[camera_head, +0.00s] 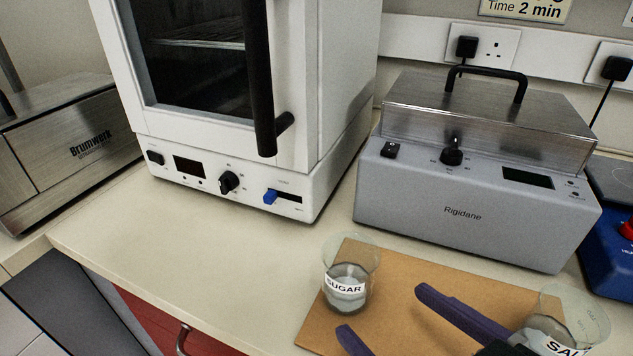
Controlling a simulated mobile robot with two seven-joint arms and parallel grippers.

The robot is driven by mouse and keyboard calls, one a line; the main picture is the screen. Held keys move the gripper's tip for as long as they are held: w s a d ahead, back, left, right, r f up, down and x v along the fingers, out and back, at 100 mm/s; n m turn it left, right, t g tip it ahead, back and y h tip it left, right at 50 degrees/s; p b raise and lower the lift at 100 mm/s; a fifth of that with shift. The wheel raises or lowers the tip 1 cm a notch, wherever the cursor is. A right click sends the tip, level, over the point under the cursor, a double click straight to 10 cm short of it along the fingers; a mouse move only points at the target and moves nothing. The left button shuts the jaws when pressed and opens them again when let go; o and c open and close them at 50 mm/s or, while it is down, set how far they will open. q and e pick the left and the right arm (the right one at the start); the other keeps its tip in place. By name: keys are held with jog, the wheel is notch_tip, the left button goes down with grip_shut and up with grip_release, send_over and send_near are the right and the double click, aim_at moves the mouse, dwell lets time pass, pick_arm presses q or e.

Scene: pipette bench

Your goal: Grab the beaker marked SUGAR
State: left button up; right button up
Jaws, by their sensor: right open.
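The beaker marked SUGAR (345,287) stands upright on a brown board (400,272) on the bench. It is clear glass with a white label facing me and greyish contents. My right gripper (386,313) comes in from the lower right, with two purple fingers spread apart and nothing between them. Its fingertips are to the right of and nearer than the SUGAR beaker, apart from it in the picture. A second glass beaker, whose label reads "SAL" before it is cut off (566,320), stands at the lower right, partly hidden by my right gripper. My left gripper is not in view.
A white oven (335,150) with a black handle stands behind the board at the left. A grey Rigidane bath (470,215) stands behind it at the right. A blue device (607,262) is at the right edge. The bench left of the SUGAR beaker is clear up to its front edge.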

aim_at(336, 267)
jog(key=x, duration=0.4)
jog(key=shift+d+f+b, duration=0.1)
jog(key=shift+d+b, duration=0.05)
jog(key=shift+b, duration=0.25)
jog(key=b+x, duration=0.1)
jog(key=x, duration=0.4)
jog(key=shift+w+a, duration=0.25)
jog(key=shift+c, duration=1.3)
jog(key=c, duration=0.9)
jog(key=shift+c, duration=1.2)
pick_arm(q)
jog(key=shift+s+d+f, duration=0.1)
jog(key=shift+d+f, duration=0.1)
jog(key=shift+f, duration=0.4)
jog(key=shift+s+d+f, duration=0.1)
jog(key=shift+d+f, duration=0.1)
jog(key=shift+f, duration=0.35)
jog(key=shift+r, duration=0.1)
